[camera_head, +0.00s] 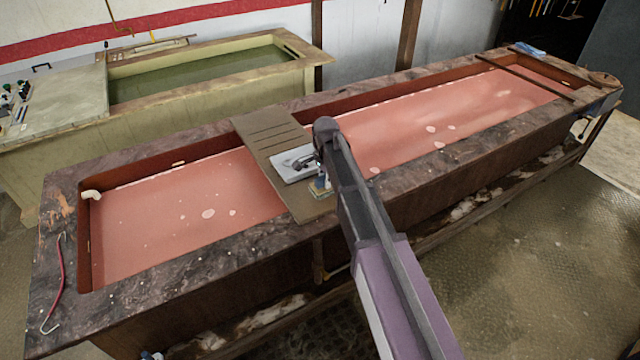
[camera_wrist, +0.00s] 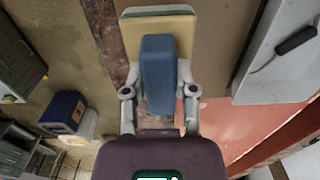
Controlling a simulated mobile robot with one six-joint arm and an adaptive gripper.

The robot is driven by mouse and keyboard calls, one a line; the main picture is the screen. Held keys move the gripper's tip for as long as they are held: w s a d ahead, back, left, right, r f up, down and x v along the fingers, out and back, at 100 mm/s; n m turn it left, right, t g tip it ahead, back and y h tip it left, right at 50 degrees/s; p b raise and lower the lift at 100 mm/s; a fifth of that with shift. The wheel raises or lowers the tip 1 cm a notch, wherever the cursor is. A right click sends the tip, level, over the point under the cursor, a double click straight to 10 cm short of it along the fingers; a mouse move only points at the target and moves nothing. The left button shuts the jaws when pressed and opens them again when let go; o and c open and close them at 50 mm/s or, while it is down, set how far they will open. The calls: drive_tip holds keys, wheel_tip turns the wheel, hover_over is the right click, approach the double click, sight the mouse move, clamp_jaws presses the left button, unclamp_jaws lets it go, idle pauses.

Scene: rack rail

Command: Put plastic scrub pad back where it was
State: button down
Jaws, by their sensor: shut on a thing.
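The scrub pad, a blue grip block (camera_wrist: 158,75) on a cream base (camera_wrist: 185,28), is between my gripper's fingers (camera_wrist: 158,92) in the wrist view. The gripper is shut on the blue block. In the head view my gripper (camera_head: 319,182) is over the near part of the brown slotted board (camera_head: 262,140), largely hidden by my arm, with a little of the pad showing. In the wrist view the cream base is over the board's edge; I cannot tell whether it touches.
A white tray (camera_head: 283,171) with a dark-handled tool lies on the board beside the gripper; the tool (camera_wrist: 297,40) also shows in the wrist view. The board spans a long tank of pink liquid (camera_head: 150,225). A red hooked rod (camera_head: 60,285) lies on the left rim.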

sight(322, 176)
drive_tip(key=shift+w+a+f, duration=0.1)
drive_tip(key=shift+w+a, duration=0.2)
drive_tip(key=shift+w, duration=0.45)
drive_tip(key=shift+w+a, duration=0.1)
drive_tip(key=shift+w, duration=0.2)
drive_tip(key=shift+w+a+f+b, duration=0.15)
drive_tip(key=shift+w+f+b, duration=0.2)
drive_tip(key=shift+f+b, duration=1.5)
drive_tip(key=shift+f, duration=0.15)
drive_tip(key=shift+c, duration=2)
unclamp_jaws()
drive_tip(key=shift+r, duration=0.2)
wheel_tip(322, 176, up, 12)
drive_tip(key=p, duration=1.2)
